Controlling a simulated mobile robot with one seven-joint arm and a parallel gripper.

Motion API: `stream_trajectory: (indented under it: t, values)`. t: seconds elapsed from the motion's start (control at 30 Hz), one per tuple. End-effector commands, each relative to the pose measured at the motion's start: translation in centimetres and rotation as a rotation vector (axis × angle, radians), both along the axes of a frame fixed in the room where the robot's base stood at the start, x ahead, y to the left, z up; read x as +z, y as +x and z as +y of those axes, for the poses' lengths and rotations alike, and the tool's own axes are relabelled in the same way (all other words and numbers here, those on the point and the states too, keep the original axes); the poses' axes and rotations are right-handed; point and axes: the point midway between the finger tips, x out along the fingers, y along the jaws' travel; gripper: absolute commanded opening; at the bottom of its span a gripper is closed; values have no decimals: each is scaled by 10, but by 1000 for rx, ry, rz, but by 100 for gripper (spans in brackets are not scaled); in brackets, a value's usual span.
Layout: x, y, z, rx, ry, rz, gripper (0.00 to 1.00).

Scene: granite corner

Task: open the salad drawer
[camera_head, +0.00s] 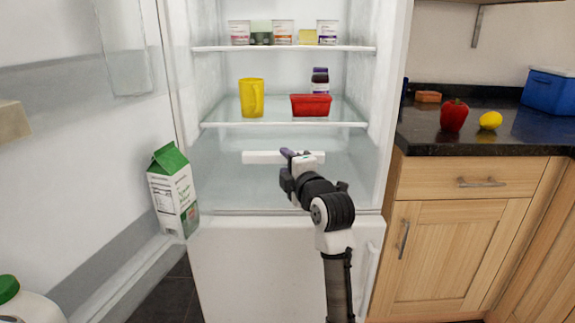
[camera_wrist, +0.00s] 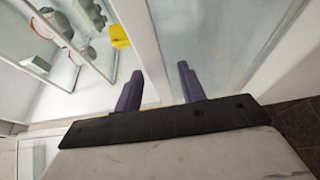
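The salad drawer (camera_head: 230,180) is the clear, pale bin at the bottom of the open fridge, below the lowest shelf. It appears shut. Its white bar handle (camera_head: 262,157) runs across its upper front. In the wrist view the two purple fingers (camera_wrist: 160,85) stand apart, so the gripper is open. A white bar (camera_wrist: 143,40), likely the handle, runs between them. I cannot tell whether either finger touches it.
The fridge door (camera_head: 90,170) stands open at left, with a milk carton (camera_head: 173,190) in front of its inner side. The counter (camera_head: 480,140) is at right.

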Motion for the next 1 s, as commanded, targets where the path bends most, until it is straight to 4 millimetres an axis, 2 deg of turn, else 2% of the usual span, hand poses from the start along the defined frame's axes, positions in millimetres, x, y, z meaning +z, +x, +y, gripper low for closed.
stream_trajectory:
  t: [0.13, 0.23, 0.5, 0.7, 0.83, 1.0]
  values:
    - [0, -7, -4, -1, 0, -2, 40]
    - [0, -21, -10, -3, 1, -4, 40]
    - [0, -78, -34, -4, 0, -2, 40]
    - [0, -112, -47, -3, 0, -1, 40]
    - [0, -123, -52, -2, 0, 0, 40]
    - [0, -128, -53, 0, 1, 1, 40]
